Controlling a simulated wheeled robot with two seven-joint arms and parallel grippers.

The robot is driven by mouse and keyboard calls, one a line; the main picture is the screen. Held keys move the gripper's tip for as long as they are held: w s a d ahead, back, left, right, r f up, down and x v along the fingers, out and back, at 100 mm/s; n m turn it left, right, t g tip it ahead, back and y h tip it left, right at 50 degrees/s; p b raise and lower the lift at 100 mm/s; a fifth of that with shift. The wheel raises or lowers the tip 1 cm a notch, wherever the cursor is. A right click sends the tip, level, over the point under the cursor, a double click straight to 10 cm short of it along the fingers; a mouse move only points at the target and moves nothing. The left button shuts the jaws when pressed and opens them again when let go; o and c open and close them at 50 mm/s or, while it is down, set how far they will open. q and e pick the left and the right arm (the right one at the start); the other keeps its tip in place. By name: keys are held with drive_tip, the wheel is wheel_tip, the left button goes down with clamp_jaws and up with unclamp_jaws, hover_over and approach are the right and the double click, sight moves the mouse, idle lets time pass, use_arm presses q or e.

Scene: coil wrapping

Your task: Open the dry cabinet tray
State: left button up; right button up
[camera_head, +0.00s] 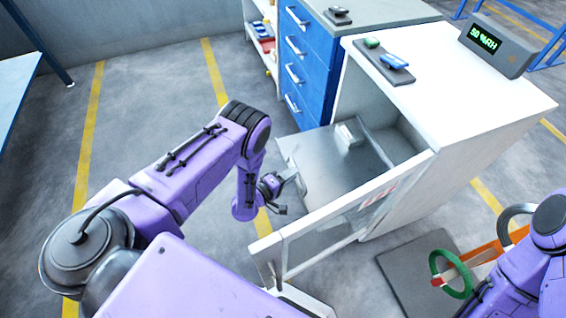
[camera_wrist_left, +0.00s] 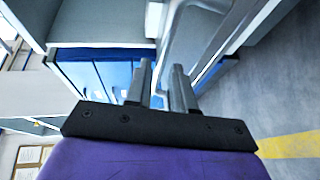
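The dry cabinet (camera_head: 460,120) is white, and its framed door (camera_head: 340,222) with a clear pane stands swung open. A grey tray (camera_head: 318,178) juts out of the cabinet's open front, with a small pale item (camera_head: 347,134) on it. My left gripper (camera_head: 288,193) is beside the tray's outer edge, its fingers apart. In the left wrist view, the fingers (camera_wrist_left: 161,88) are spread with a gap, and a bent metal bar (camera_wrist_left: 168,45) lies just beyond them. Whether it touches them is unclear. My right arm is at the right edge; its gripper does not show clearly.
A blue drawer unit (camera_head: 305,65) stands behind the cabinet. A humidity display (camera_head: 497,45) and a small dark tray (camera_head: 383,62) sit on the cabinet top. A green ring (camera_head: 433,262) and orange bar (camera_head: 482,254) are at lower right. Floor left of the tray is clear.

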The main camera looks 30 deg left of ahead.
use_arm(q)
drive_tip(key=v, duration=0.7)
drive_tip(key=shift+p, duration=0.3)
drive_tip(key=shift+s, duration=0.1)
drive_tip(key=s+a+f+m+g+y+p, duration=0.1)
drive_tip(key=s+a+m+g+y+p, duration=0.2)
drive_tip(key=s, duration=0.5)
drive_tip(key=s+a+f+m+g+y, duration=0.1)
drive_tip(key=s+a+m+g+y, duration=0.25)
drive_tip(key=s+g, duration=0.35)
drive_tip(key=s+r+g+y+p, duration=0.2)
drive_tip(key=s+r, duration=0.5)
drive_tip(key=shift+s+d+r+p, duration=0.25)
drive_tip(key=shift+d+r+p, duration=0.05)
drive_tip(key=shift+r+p, duration=0.1)
